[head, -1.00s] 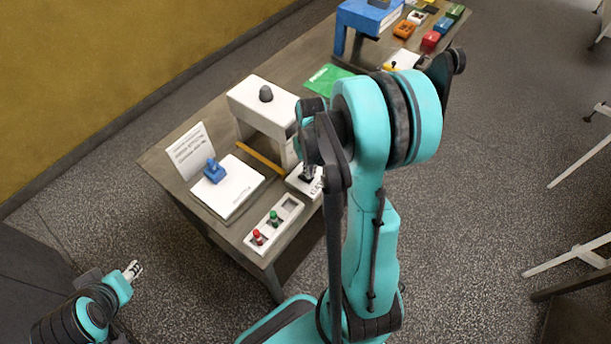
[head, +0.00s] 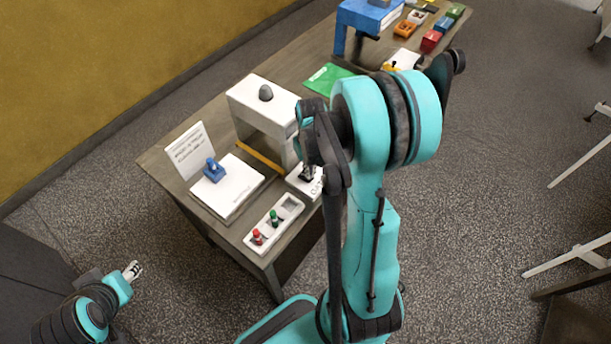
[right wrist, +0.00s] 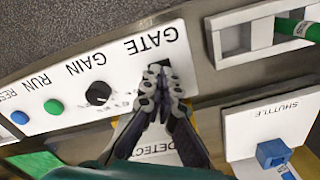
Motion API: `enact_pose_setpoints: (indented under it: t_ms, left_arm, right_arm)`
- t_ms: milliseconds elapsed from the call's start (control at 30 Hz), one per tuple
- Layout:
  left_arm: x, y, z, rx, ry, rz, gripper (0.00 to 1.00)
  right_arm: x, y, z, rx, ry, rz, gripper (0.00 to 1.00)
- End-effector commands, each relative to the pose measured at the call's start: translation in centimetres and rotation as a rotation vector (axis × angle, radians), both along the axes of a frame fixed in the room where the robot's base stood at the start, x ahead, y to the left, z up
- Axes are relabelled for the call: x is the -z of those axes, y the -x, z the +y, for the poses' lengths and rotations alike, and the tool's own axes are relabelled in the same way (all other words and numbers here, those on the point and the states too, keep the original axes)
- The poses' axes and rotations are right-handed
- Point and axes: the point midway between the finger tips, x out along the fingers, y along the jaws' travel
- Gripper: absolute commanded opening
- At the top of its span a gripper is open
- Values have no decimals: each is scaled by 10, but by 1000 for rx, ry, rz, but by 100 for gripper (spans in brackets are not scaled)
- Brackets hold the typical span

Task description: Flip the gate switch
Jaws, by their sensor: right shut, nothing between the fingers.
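The white control panel (right wrist: 60,88) fills the upper left of the right wrist view, its lettering upside down. The GATE label (right wrist: 148,43) is at its right end. My right gripper (right wrist: 160,72) is shut and empty, its fingertips at the panel just below that label in the picture. The gate switch is hidden or too dark to tell apart behind the fingertips, and I cannot tell whether they touch it. In the head view my right gripper (head: 308,172) points down over the panel (head: 302,186). My left gripper (head: 132,270) hangs off the table at lower left; its jaw state is unclear.
The panel also carries a black GAIN knob (right wrist: 98,93), a green RUN button (right wrist: 53,107) and a blue button (right wrist: 19,117). Nearby are a white arch-shaped machine (head: 262,100), a blue shuttle piece (head: 213,171) on a white plate, and a tray (head: 291,207) with red and green pegs.

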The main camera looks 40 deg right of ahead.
Motion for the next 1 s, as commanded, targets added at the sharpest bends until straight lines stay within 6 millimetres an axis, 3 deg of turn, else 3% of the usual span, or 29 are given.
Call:
enact_pose_setpoints:
  t_ms: [1000]
  left_arm:
    - [15,0,0,0,0,0,40]
  right_arm:
    - [16,0,0,0,0,0,0]
